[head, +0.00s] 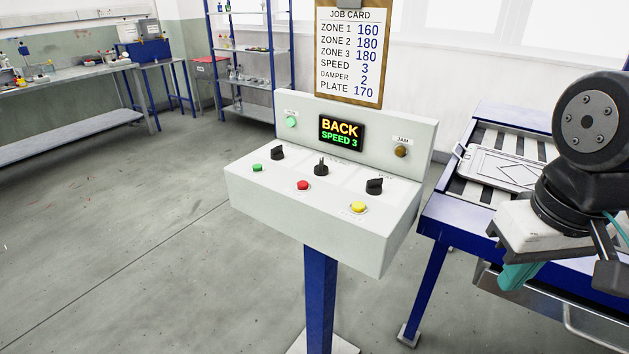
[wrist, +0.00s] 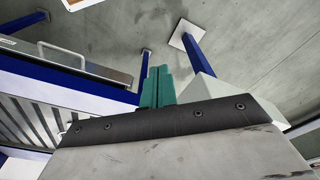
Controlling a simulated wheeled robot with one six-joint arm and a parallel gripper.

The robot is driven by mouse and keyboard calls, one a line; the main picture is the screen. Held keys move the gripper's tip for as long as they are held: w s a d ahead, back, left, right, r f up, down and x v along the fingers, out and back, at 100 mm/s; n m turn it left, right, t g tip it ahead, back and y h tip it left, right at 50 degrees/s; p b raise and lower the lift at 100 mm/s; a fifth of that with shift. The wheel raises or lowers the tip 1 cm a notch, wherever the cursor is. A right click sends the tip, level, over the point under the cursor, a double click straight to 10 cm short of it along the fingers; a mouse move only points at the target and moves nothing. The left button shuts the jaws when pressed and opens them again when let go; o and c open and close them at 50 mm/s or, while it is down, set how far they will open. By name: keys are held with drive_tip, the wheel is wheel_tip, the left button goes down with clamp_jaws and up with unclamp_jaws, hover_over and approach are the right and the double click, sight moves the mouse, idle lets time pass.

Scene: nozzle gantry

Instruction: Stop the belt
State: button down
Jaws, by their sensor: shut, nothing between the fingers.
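The white control console (head: 330,217) stands on a blue post. A red button (head: 303,185) sits at the middle of its sloped top, between a green button (head: 257,167) on the left and a yellow button (head: 358,207) on the right. The display (head: 341,132) reads BACK, SPEED 3. The lamp at upper left (head: 291,121) glows green. The belt (head: 482,143) carries a flat metal tray (head: 507,168). My gripper (head: 516,277) has teal fingers, shut and empty, right of the console and apart from it. The fingers also show in the wrist view (wrist: 158,86).
Three black knobs, including the middle one (head: 321,168), sit behind the buttons. The JAM lamp (head: 401,151) looks dull amber. A job card (head: 350,52) hangs behind. The belt's blue frame (head: 428,285) stands at the right. Floor left of the console is clear.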

wheel_tip(320, 180, up, 4)
drive_tip(key=m+t+y, duration=0.3)
drive_tip(key=t+y, duration=0.1)
drive_tip(key=t, duration=0.3)
hover_over(305, 186)
drive_tip(key=shift+r, duration=0.2)
drive_tip(key=shift+f, duration=4.45)
drive_tip(key=shift+f, duration=0.1)
drive_tip(key=shift+f, duration=0.3)
drive_tip(key=shift+r, duration=0.1)
